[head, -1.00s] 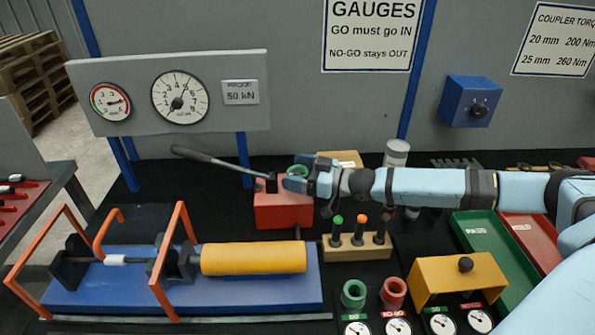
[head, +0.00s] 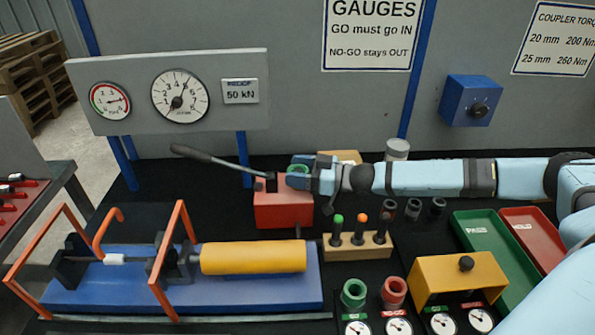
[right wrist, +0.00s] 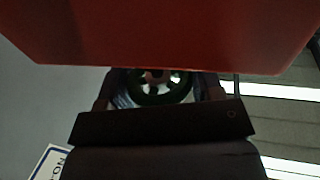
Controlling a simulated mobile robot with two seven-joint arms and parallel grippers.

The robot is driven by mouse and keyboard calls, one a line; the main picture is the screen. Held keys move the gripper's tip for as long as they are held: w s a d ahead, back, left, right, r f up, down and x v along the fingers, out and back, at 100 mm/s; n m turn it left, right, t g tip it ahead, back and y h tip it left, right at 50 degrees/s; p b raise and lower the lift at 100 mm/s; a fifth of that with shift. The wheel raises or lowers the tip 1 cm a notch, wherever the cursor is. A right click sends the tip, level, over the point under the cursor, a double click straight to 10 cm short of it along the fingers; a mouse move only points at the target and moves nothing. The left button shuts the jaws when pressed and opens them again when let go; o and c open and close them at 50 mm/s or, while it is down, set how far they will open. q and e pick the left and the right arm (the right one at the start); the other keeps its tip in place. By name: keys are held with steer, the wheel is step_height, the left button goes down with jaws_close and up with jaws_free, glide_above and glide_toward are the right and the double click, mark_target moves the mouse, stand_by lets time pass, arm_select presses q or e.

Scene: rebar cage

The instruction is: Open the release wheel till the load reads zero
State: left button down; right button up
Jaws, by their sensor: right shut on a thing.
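My right gripper (head: 296,174) reaches in from the right and is shut on the wheel. In the right wrist view the spoked wheel (right wrist: 153,86) is dark between my fingers, below the red block (right wrist: 160,35). The large load dial (head: 180,97) has its needle up and right, well off zero; the small red-and-green dial (head: 110,101) is beside it. My left gripper is not in view.
The blue test bed (head: 190,295) carries a yellow cylinder (head: 253,257) and orange guard bars (head: 171,235) at front left. A wooden block (head: 357,246) with upright gauges stands right of the pump. Green (head: 484,258) and red (head: 537,238) trays lie farther right.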

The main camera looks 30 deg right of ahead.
steer(key=n+g+y+p, duration=0.2)
steer(key=g, duration=0.1)
steer(key=shift+r+n, duration=0.3)
steer(key=shift+n, duration=0.1)
steer(key=n+g+y+p, duration=0.1)
steer(key=g+y, duration=0.1)
steer(key=g, duration=0.1)
steer(key=shift+f+n, duration=0.15)
steer(key=shift+n, duration=0.25)
steer(key=shift+f+n+g+y, duration=0.1)
steer(key=shift+n+g+y, duration=0.3)
steer(key=shift+n+g, duration=0.6)
steer(key=n+g, duration=0.1)
steer(key=g, duration=0.2)
steer(key=shift+f+n+y, duration=0.1)
steer(key=shift+n+y, duration=0.2)
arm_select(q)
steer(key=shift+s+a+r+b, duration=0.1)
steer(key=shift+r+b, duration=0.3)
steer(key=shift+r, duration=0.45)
arm_select(e)
steer(key=shift+n+g, duration=0.6)
steer(key=shift+g, duration=0.9)
